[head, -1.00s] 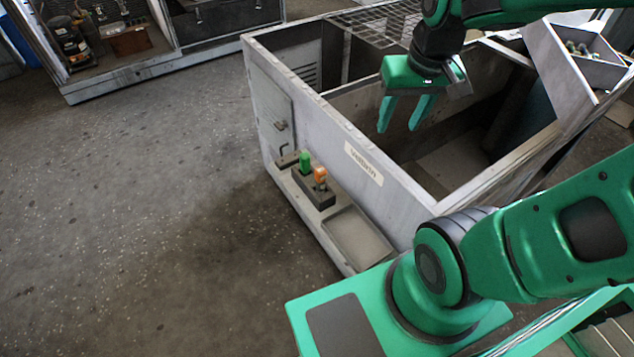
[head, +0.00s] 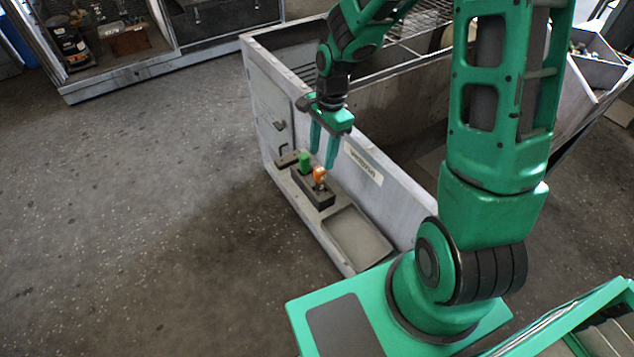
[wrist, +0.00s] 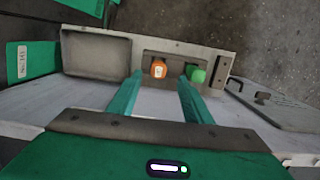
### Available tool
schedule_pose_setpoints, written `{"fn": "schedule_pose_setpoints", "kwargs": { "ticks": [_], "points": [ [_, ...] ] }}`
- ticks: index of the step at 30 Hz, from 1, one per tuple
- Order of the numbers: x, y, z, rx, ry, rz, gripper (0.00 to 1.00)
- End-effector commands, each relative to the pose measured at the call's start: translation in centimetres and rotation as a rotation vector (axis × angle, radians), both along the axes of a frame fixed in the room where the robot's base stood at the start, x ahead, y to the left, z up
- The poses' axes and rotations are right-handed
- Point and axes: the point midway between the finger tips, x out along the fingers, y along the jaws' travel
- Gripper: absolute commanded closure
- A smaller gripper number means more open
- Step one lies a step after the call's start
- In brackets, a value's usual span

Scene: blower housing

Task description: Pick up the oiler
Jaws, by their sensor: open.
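A small orange item (head: 320,174) and a small green item (head: 304,162) stand in a dark holder block (head: 318,194) on the ledge of the grey housing. I cannot tell for sure which one is the oiler. My gripper (head: 323,157) is open and empty, pointing down just above and behind the two items, near the housing wall. In the wrist view, the orange item (wrist: 158,69) shows between the fingers (wrist: 164,82), beyond their tips. The green item (wrist: 196,75) shows by the tip of the right finger, partly covered by it.
A shallow empty tray (head: 357,234) lies on the ledge beside the holder. The housing wall (head: 372,185) with a label rises right behind the items. A small dark block with a bent rod (head: 286,158) stands at the ledge's far end. The floor in front is clear.

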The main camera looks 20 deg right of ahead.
Motion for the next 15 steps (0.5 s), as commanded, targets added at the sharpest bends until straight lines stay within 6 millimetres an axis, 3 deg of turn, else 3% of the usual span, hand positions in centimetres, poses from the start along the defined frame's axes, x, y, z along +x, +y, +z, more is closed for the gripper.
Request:
{"fn": "schedule_pose_setpoints", "kwargs": {
  "ticks": [9,15],
  "points": [
    [-0.2,0.6,-4.2,0.004,0.011,-0.017,0.55],
    [-0.2,0.8,-5.7,0.003,0.009,-0.015,0.55]
  ]
}}
